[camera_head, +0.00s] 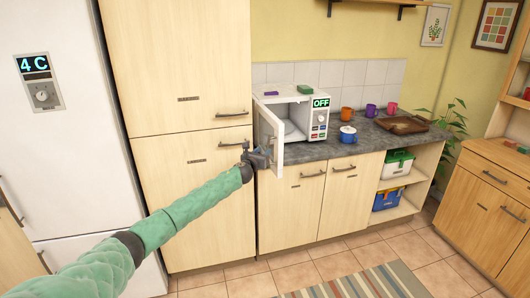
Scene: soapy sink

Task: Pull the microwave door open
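The white microwave (309,118) stands on the grey counter, with an "OFF" display at its upper right. Its door (275,136) stands open, swung out from the left side toward me, and part of the interior shows. My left gripper (262,154) is at the lower part of the door, overlapping it in the picture. The gripper is small and dark, so I cannot tell whether its fingers are closed or touching the door. Any door handle is hidden or too small to make out. My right gripper is not in view.
A tall cabinet (192,200) stands just left of the microwave, close to my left gripper. On the counter (325,147) are a blue-and-white pot (348,135), several cups and a brown tray (402,125). A purple block (271,94) lies on the microwave.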

